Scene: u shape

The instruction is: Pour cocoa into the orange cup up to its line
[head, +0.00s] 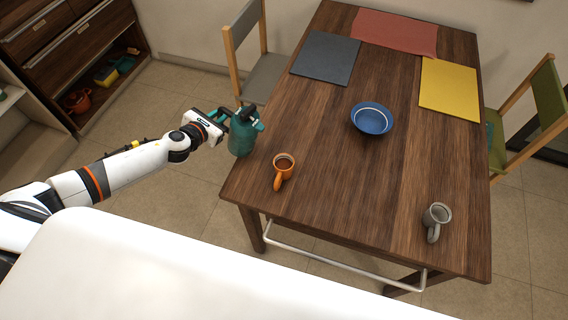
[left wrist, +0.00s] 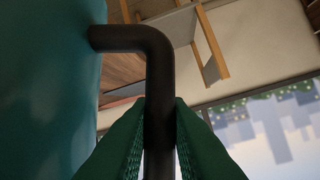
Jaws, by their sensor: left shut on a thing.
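My left gripper (head: 226,117) is shut on the dark handle (left wrist: 159,85) of a teal jug (head: 242,136). The jug is about upright at the table's left edge, with its body filling the left of the left wrist view (left wrist: 45,90). I cannot tell whether its base touches the table. The orange cup (head: 279,181) stands upright on the table, right of and nearer than the jug, apart from it. Its inside looks brown; the level and the line cannot be made out. My right gripper is not in view.
A blue bowl (head: 372,119) stands mid-table and a grey mug (head: 436,221) at the front right. Grey (head: 325,58), red (head: 395,32) and yellow (head: 449,89) mats lie toward the back. Chairs stand at both sides. The wood between cup and mug is clear.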

